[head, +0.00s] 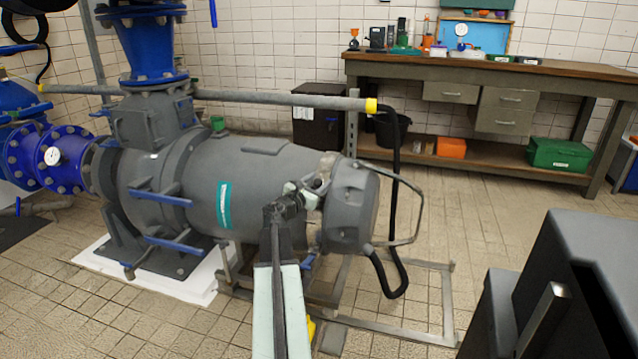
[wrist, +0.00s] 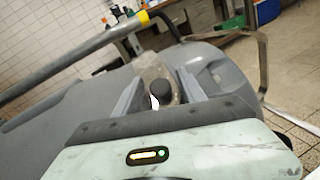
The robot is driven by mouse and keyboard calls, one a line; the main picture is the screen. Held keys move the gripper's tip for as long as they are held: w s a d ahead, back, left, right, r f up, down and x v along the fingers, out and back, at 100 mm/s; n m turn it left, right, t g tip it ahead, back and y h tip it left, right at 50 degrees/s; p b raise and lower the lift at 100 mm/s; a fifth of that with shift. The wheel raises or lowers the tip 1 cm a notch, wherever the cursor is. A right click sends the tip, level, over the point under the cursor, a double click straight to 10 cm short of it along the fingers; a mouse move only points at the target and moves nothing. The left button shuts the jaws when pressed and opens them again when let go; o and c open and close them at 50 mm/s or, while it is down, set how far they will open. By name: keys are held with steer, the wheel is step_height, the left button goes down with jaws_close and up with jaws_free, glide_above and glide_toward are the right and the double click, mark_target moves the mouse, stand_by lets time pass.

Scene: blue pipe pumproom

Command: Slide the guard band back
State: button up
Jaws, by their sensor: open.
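The grey pump motor (head: 265,185) lies on its side on a frame, with a rounded end cover (head: 350,208) at its right. What looks like the guard band (head: 326,172) is a pale strip beside that cover, partly hidden by my gripper (head: 303,194). In the wrist view the band (wrist: 160,66) looks translucent and runs over the curved grey housing. A dark round knob (wrist: 161,89) stands between the open fingers of my gripper (wrist: 158,82). I cannot tell whether either finger touches it.
A grey pipe with a yellow end (head: 371,106) runs above the motor. A bent metal rail (head: 420,205) and a black hose (head: 395,275) stand at the cover's right. A workbench (head: 480,68) is behind.

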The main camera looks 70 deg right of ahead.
steer(key=shift+d, duration=0.1)
jaws_close()
stand_by(1.3)
